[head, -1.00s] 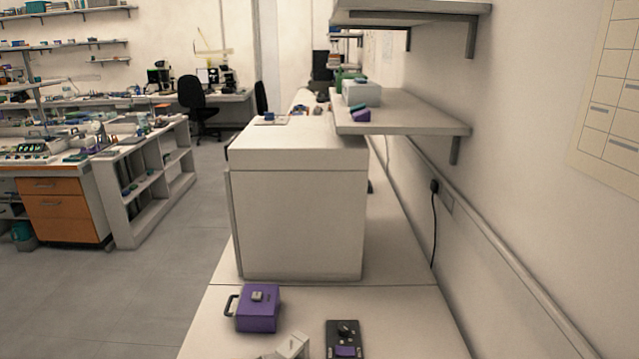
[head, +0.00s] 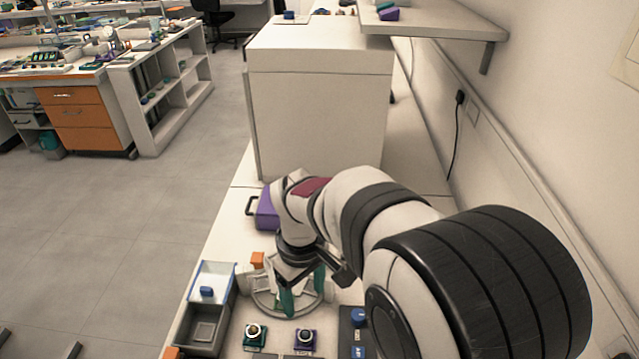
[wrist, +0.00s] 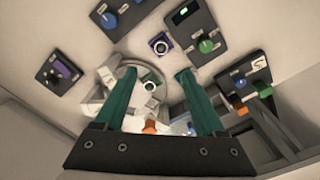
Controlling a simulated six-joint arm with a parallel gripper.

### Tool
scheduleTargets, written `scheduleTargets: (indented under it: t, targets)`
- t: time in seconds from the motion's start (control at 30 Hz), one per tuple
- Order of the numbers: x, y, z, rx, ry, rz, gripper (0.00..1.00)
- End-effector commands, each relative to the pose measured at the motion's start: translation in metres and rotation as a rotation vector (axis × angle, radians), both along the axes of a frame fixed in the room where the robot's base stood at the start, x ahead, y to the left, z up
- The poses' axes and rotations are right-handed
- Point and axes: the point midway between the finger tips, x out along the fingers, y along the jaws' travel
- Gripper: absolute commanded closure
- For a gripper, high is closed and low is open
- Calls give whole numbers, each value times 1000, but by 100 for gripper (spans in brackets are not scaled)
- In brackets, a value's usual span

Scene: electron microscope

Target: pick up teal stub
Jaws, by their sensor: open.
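The teal stub (head: 255,334) is a teal square base with a pale round top, on the bench at the front in the head view. In the wrist view a small stub with a round top, which looks like the teal one (wrist: 150,86), lies between my fingers. My gripper (head: 303,292) has long green fingers pointing down. It is open and empty, behind the stub in the head view; the wrist view shows the fingers (wrist: 157,73) spread apart. I cannot tell how high they are above the bench.
A purple stub (head: 305,339) sits right of the teal one. A pale round stand (head: 262,303) is under my gripper. A grey tray (head: 188,345) with a clear lid stands left.

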Motion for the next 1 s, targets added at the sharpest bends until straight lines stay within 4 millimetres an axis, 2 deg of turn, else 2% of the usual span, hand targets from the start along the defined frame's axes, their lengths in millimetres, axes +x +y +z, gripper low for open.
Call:
scheduleTargets:
  t: [0.23, 0.3, 0.47, 0.63, 0.73, 0.93, 1.0]
  targets:
    - [-2, -1, -69, -3, 7, 0, 28]
    - [-1, -1, -84, -2, 6, -2, 28]
    - [-2, 0, -104, -2, 6, -3, 28]
    - [-1, 3, -139, -2, 5, -4, 28]
    - [-1, 3, -149, -2, 3, -6, 28]
    - [0, 3, -149, -1, 1, -6, 28]
    - [0, 3, -149, -1, 1, -6, 39]
